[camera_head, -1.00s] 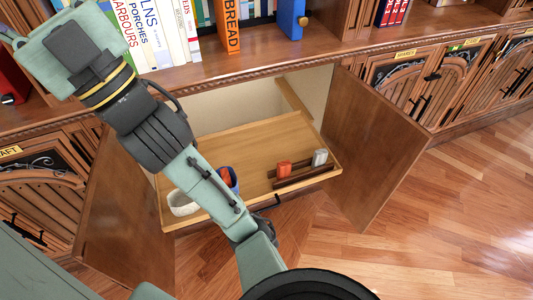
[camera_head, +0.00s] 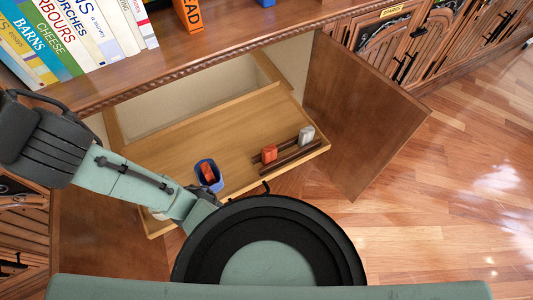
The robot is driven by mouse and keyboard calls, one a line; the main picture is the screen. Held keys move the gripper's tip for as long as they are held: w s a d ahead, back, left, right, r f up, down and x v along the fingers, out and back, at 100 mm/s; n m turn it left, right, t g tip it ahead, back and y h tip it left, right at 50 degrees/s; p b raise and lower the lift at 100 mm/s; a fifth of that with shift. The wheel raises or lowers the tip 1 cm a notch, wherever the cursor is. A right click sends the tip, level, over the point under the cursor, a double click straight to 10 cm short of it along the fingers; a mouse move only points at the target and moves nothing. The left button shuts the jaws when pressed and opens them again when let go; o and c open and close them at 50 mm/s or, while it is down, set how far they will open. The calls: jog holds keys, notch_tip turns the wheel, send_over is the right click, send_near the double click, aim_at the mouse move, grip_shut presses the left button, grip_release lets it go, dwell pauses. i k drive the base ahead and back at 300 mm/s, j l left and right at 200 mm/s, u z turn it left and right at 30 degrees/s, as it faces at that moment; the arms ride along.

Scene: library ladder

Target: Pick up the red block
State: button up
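A red block (camera_head: 269,153) stands upright at a dark brown rack (camera_head: 290,157) near the front right of a pulled-out wooden tray (camera_head: 235,130) in the open cabinet. A pale grey block (camera_head: 306,135) stands to its right at the same rack. Another red piece (camera_head: 207,173) sits inside a blue cup (camera_head: 213,186) to the left, close to my arm. My arm crosses the left and lower part of the view, and its links hide the tray's front left.
An open cabinet door (camera_head: 365,115) stands to the right of the tray, and another open door (camera_head: 100,235) is at the left. A shelf edge with books (camera_head: 85,30) runs above the opening. The wooden floor (camera_head: 450,190) at right is clear.

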aim_at(269, 152)
jog(key=k+j+z, duration=0.25)
jog(key=j+z, duration=0.2)
jog(key=k+j+z, duration=0.3)
jog(key=z, duration=0.15)
jog(key=k+j, duration=0.05)
jog(key=j, duration=0.05)
